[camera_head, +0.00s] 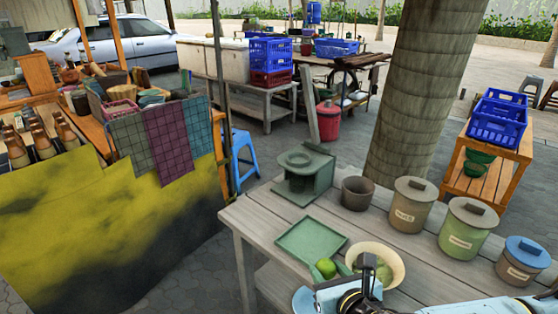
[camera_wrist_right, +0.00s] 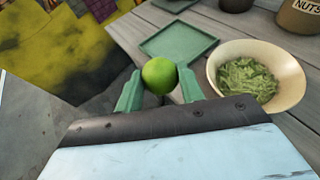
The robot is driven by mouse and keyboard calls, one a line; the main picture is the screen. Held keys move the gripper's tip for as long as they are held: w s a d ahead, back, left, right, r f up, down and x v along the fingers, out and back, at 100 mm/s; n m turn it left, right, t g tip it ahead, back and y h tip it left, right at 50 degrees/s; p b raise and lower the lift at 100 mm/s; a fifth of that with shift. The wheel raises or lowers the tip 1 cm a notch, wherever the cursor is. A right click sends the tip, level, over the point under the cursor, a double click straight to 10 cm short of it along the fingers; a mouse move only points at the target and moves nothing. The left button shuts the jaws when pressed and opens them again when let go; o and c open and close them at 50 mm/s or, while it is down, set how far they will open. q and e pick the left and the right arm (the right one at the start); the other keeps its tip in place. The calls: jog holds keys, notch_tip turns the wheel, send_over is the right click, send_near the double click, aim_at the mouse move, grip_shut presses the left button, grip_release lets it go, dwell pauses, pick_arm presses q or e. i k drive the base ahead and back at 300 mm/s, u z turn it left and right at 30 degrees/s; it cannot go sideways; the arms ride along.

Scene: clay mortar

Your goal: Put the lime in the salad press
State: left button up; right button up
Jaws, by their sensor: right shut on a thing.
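The round green lime (camera_head: 327,267) is held between the two green fingers of my right gripper (camera_head: 331,268), at the front of the table. In the right wrist view, the lime (camera_wrist_right: 160,75) sits between both fingertips of the right gripper (camera_wrist_right: 158,78), and the fingers are shut on it. The green device that looks like the salad press (camera_head: 306,171) stands upright at the table's far left corner, with a round ring on top. The gripper is well apart from it, on the near side. My left gripper is not in view.
A green square tray (camera_head: 310,240) lies between the lime and the press. A cream bowl of greens (camera_head: 390,258) is right of the gripper. A brown pot (camera_head: 357,193) stands beside the press. Lidded jars (camera_head: 411,205) line the table's right side.

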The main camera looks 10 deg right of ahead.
aim_at(299, 160)
jog(key=u, duration=0.95)
jog(key=i, duration=2.55)
jog(key=z, duration=1.9)
